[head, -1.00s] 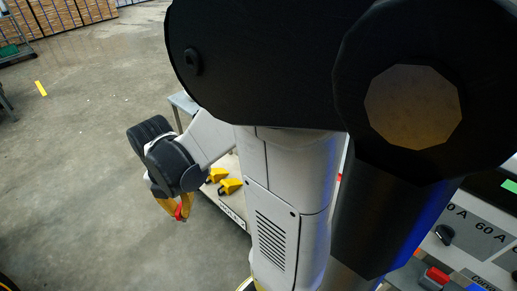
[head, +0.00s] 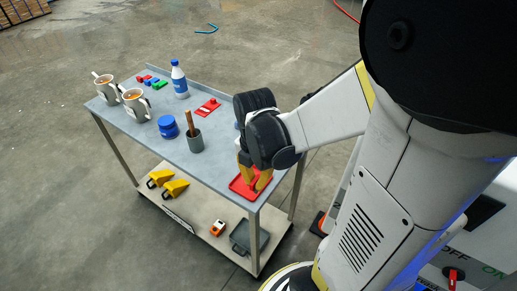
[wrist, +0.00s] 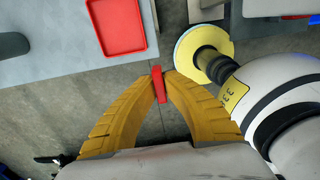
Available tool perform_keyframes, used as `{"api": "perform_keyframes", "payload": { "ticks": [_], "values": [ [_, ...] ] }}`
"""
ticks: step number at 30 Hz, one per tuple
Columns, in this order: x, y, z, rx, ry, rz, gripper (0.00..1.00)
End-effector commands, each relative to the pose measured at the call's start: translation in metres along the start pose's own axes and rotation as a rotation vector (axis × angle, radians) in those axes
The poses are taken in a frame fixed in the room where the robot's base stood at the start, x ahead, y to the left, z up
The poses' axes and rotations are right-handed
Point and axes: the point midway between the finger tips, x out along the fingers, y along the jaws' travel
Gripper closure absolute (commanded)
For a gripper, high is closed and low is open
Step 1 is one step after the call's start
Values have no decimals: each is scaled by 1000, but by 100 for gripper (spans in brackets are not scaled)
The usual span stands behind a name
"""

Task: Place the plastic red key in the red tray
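My gripper (wrist: 161,78) is shut on the plastic red key (wrist: 159,86), a thin red bar pinched between the two yellow fingertips. In the head view my gripper (head: 252,176) is at the near right corner of the grey table, in front of the red tray (head: 238,187) and partly hiding it. The key cannot be made out there. In the wrist view the red tray (wrist: 117,27) is empty where it shows, cut off by the top edge. The key appears below and right of the tray in that view, against the floor beyond the table edge, apart from the tray.
The table (head: 215,165) also holds two mugs, a white-and-blue bottle (head: 179,80), a blue jar (head: 168,126), a grey cup (head: 195,143) with wooden sticks, a red board (head: 208,107) and small coloured blocks. Its lower shelf (head: 188,222) holds yellow pieces, a toy car and a dark bin.

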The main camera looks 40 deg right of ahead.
Motion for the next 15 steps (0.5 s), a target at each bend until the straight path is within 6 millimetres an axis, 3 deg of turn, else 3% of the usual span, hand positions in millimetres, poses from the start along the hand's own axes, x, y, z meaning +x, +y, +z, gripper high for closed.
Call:
{"api": "perform_keyframes", "payload": {
  "ticks": [5,15],
  "values": [
    [8,7,7,2,0,0,100],
    [57,66,59,2,0,0,100]
  ]
}}
